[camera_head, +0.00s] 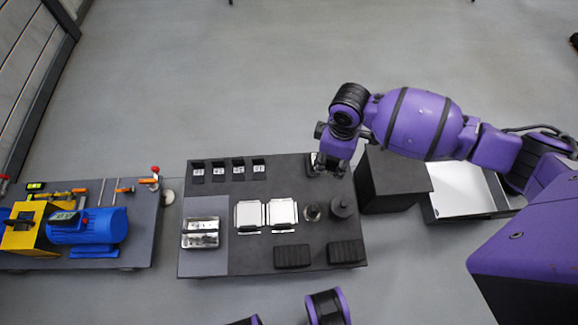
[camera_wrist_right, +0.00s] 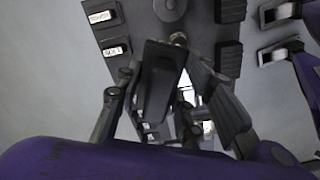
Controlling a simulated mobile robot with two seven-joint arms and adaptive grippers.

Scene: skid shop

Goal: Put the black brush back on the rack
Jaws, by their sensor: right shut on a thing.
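My right gripper (camera_head: 334,162) is above the far right part of the dark workbench (camera_head: 290,178). In the right wrist view its fingers are closed around a long black block-like piece (camera_wrist_right: 160,82), which appears to be the black brush. Its bristles cannot be made out, and in the head view the gripper hides most of it. A small pale and black item (camera_head: 314,163) shows just left of the gripper. Several black labelled holders (camera_head: 217,170) stand along the bench's far left edge; I cannot tell whether they are the rack. My left gripper is not in view.
On the bench are two white square trays (camera_head: 282,213), a metal tray (camera_head: 200,233), a round dark container (camera_head: 343,206) and two ribbed black blocks (camera_head: 292,256). A black box (camera_head: 393,180) stands right of the bench. A blue motor (camera_head: 88,227) sits on the left platform.

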